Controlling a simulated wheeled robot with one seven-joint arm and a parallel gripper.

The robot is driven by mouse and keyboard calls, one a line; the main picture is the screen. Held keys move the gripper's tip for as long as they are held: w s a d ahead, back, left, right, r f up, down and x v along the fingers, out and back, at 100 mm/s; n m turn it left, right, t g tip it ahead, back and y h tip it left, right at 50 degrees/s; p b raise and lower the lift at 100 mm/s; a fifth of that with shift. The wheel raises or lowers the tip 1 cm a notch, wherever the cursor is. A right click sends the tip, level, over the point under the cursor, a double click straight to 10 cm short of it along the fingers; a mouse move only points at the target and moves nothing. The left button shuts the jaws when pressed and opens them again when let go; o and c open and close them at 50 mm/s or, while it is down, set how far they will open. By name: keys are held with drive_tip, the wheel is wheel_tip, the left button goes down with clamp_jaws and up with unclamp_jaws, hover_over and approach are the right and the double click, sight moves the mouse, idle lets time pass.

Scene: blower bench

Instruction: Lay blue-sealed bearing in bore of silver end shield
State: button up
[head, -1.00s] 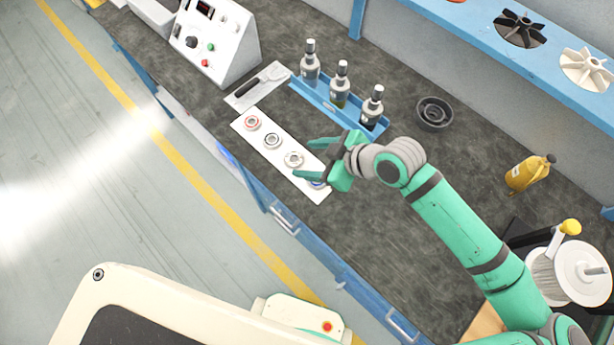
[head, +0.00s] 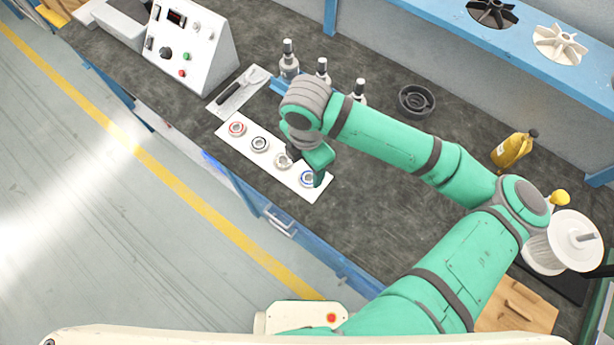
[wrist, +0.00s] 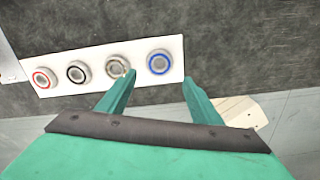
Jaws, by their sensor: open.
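The blue-sealed bearing (head: 309,178) lies at the right end of a white strip (head: 262,160) on the bench. In the wrist view the blue-sealed bearing (wrist: 159,63) sits flat, just ahead of and between the fingertips, not gripped. My gripper (wrist: 158,80) is open and empty, pointing down over that end of the strip; in the head view my gripper (head: 312,168) partly covers the strip. A dark grey round part with a central bore (head: 417,101) lies farther back on the bench. No end shield that looks silver is visible.
Bearings with red (head: 237,129), black (head: 259,144) and pale (head: 283,160) seals share the strip. Several bottles (head: 322,70) stand behind my wrist. A control box (head: 190,45), yellow bottle (head: 514,150) and white spool (head: 560,242) stand farther out. The bench middle is clear.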

sight(307, 181)
drive_tip(key=shift+w+d+f, duration=0.1)
drive_tip(key=shift+f, duration=1.5)
drive_tip(key=shift+w+f, duration=0.1)
drive_tip(key=shift+f, duration=1.45)
drive_tip(key=c, duration=1.2)
